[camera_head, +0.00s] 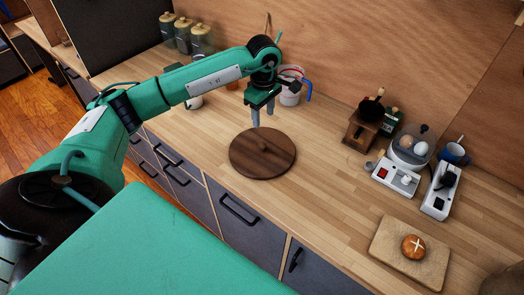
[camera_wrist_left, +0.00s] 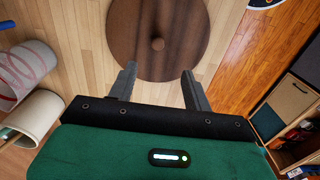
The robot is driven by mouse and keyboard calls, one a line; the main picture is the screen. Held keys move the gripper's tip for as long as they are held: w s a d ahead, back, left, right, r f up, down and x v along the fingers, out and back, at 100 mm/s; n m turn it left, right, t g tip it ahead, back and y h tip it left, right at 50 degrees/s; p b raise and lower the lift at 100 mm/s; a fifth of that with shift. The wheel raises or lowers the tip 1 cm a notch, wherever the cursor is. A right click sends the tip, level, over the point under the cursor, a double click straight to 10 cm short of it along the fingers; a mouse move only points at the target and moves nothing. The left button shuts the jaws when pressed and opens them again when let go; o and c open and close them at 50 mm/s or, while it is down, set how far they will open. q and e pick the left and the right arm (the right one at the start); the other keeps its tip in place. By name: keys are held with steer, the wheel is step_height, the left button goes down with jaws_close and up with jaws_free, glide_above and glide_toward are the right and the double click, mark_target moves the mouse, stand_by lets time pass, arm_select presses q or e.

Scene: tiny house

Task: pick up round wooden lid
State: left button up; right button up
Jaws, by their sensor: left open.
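The round wooden lid (camera_head: 263,154) is dark brown and lies flat on the light wood counter, near the front edge above the drawers. It also shows at the top of the left wrist view (camera_wrist_left: 158,20), with a small round knob (camera_wrist_left: 158,44) at its middle. My left gripper (camera_head: 262,115) points down above the lid's far side in the head view. In the wrist view its two fingers (camera_wrist_left: 157,80) are spread apart and empty, with the knob ahead of them. I cannot tell the exact height gap. My right gripper is not in view.
Mugs (camera_head: 290,92) stand behind my left gripper, and cups show at the left of the wrist view (camera_wrist_left: 28,70). A coffee grinder (camera_head: 363,125), an egg cooker (camera_head: 409,148) and a bread roll on a board (camera_head: 383,248) are to the right. Bare counter (camera_head: 325,180) lies right of the lid.

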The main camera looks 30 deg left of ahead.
arm_select(q)
steer(key=p, duration=0.3)
glide_above(262, 144)
steer(key=f, duration=0.8)
steer(key=shift+s+d, duration=0.3)
steer(key=shift+d, duration=0.05)
steer(key=shift+f, duration=0.35)
steer(key=f+p, duration=0.3)
steer(key=f, duration=0.1)
steer(key=shift+w+a, duration=0.2)
steer(key=shift+a, duration=0.1)
steer(key=shift+f, duration=0.35)
jaws_close()
